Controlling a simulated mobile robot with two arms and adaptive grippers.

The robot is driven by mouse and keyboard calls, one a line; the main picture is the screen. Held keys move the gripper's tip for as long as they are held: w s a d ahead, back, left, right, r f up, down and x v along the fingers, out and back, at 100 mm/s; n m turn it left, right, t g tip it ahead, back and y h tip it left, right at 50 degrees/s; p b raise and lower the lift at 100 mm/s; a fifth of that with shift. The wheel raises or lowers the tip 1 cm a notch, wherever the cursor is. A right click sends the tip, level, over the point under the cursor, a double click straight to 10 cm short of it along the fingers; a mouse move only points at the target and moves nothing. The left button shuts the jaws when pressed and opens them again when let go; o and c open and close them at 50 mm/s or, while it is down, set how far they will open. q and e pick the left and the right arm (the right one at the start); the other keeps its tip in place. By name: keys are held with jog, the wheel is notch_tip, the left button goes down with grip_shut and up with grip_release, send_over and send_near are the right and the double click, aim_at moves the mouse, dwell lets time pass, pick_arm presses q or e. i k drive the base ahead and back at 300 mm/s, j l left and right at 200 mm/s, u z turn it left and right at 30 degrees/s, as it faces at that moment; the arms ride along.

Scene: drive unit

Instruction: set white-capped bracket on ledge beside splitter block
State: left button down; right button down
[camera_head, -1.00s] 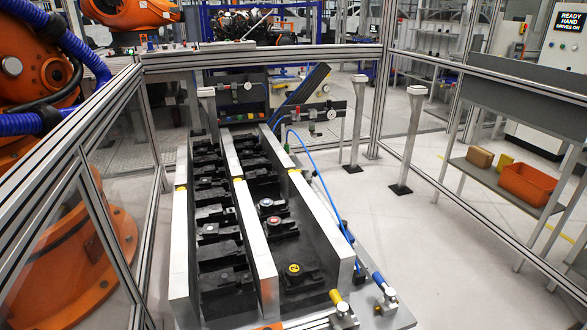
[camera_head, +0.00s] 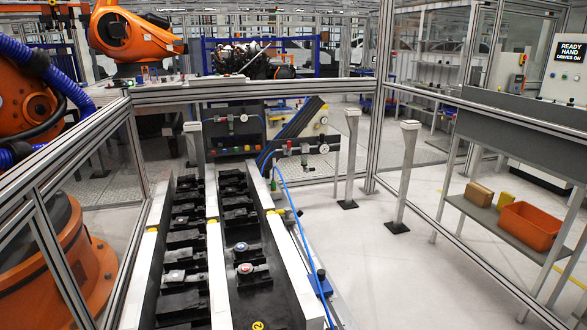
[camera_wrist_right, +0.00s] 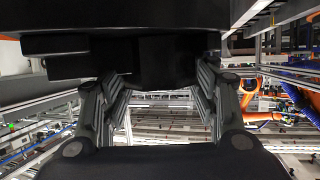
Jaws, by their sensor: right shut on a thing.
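My right gripper (camera_wrist_right: 155,78) shows in the right wrist view with both linkages closed in on a dark, blocky part (camera_wrist_right: 140,62). The part spans the top of the picture; no white cap shows on it, and I cannot tell whether it is the bracket. In the head view, black brackets sit in two lanes between pale rails. I cannot pick out the splitter block or ledge with certainty. Neither gripper shows in the head view.
Silver-framed glass panels (camera_head: 85,200) fence the left. Gauges and a dark panel (camera_head: 232,127) stand beyond the lanes. Grey posts (camera_head: 405,175) stand to the right. A shelf (camera_head: 500,222) at right bears an orange bin (camera_head: 530,226).

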aim_at(278, 208)
jog(key=i+l+z, duration=0.1)
jog(key=l+z, duration=0.3)
jog(key=i+l+z, duration=0.15)
jog(key=z, duration=0.25)
jog(key=i+l+z, duration=0.2)
jog(key=z, duration=0.25)
jog(key=i+l+z, duration=0.7)
jog(key=z, duration=0.3)
jog(key=i+u, duration=0.5)
jog(key=i+l+u, duration=0.2)
jog(key=i+u, duration=0.25)
jog(key=i, duration=0.2)
jog(key=i+j+u, duration=0.15)
jog(key=i+u, duration=0.45)
jog(key=u, duration=0.25)
jog(key=i+u, duration=0.7)
jog(key=i, duration=0.2)
jog(key=i+u, duration=0.25)
jog(key=i, duration=0.25)
jog(key=i+u, duration=0.4)
jog(key=i, duration=0.15)
jog(key=i+l+u, duration=0.25)
jog(key=i+u, duration=0.15)
jog(key=i, duration=0.15)
